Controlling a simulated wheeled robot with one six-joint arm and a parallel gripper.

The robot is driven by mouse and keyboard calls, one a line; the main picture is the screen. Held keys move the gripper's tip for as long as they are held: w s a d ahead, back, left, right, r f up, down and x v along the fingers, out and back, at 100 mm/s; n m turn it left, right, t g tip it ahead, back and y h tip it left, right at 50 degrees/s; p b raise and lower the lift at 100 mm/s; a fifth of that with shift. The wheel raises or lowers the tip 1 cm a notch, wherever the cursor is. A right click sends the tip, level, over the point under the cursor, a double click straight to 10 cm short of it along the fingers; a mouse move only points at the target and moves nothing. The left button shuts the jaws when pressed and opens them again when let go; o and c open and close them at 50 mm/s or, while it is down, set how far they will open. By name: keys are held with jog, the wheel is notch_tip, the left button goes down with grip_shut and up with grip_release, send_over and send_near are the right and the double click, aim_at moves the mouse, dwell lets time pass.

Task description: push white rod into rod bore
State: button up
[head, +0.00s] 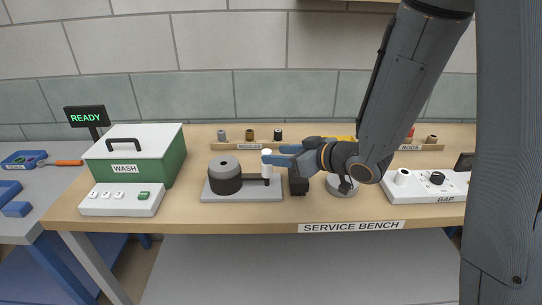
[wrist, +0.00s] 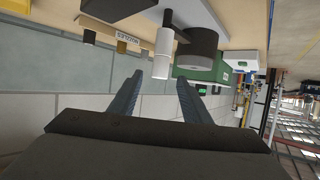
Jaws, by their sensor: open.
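A white rod (head: 267,161) stands upright at the right end of a dark bar on a grey fixture plate (head: 230,195), beside a dark round block (head: 226,178). In the wrist view, which is upside down, the white rod (wrist: 163,45) shows a wider middle and a narrower end, with the dark round block (wrist: 199,43) beside it. My gripper (head: 275,155) points left at the rod's upper part. Its fingers (wrist: 161,78) are open, and the rod's narrow end lies in line with the gap between them. I cannot tell whether they touch it. No rod bore opening can be made out.
A green wash box (head: 170,160) with a white lid stands left on the bench. A nozzle rack (head: 250,143) is behind the fixture. A white gap unit (head: 425,187) is at the right.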

jog(key=shift+v, duration=1.2)
jog(key=d+f+h, duration=0.1)
jog(key=d, duration=0.1)
jog(key=d+m+h, duration=0.1)
jog(key=d+h, duration=0.1)
jog(key=d+f+m+h, duration=0.1)
jog(key=d, duration=0.1)
jog(key=shift+w+f, duration=0.35)
jog(key=shift+w, duration=0.05)
jog(key=s+d+f+m+g+h, duration=0.1)
jog(key=s+d, duration=0.1)
jog(key=s, duration=0.1)
jog(key=s+d+f+m+g+h, duration=0.1)
jog(key=s+d+m+g+h, duration=0.1)
jog(key=s+d, duration=0.1)
jog(key=s+d+f+m+g+h, duration=0.1)
jog(key=s+d+h, duration=0.1)
jog(key=s, duration=0.1)
jog(key=shift+d+f+m+g, duration=0.3)
jog(key=shift+g, duration=0.1)
jog(key=s+a+m+g, duration=0.1)
jog(key=s+m+g, duration=0.1)
jog(key=s, duration=0.7)
jog(key=shift+a+g, duration=0.3)
jog(key=shift+g, duration=0.6)
